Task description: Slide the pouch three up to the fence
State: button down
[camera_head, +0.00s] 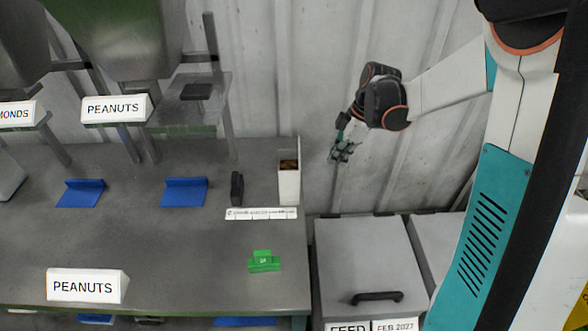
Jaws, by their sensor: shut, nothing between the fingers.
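A small green object (263,262) with a small pale marking lies on the grey table near its front right; it may be pouch three, but I cannot read the marking. No part is clearly labelled as the fence; a white strip with small print (261,214) lies on the table behind the green object. My gripper (342,152) is shut and empty. It hangs past the table's right edge, above and to the right of the green object, well apart from it.
On the table (200,245), a tall white box (289,185) with brown contents stands at the right edge, beside an upright black object (237,188). Two blue L-shaped pieces (185,191) sit further left. A PEANUTS sign (86,286) stands front left. A grey lidded bin (365,260) is right of the table.

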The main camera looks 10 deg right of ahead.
jog(key=w+a+f+n+b, duration=0.1)
jog(key=a+f+b, duration=0.3)
jog(key=a+f, duration=0.3)
jog(key=shift+w+a+f+g+b, duration=0.15)
jog(key=shift+w+f+g+b, duration=0.2)
jog(key=shift+f, duration=1.7)
jog(key=shift+a, duration=0.1)
jog(key=a, duration=0.4)
jog(key=w+a, duration=0.1)
jog(key=a, duration=0.2)
jog(key=w+a, duration=0.1)
jog(key=a, duration=0.3)
jog(key=shift+w+a, duration=0.1)
jog(key=shift+a, duration=0.2)
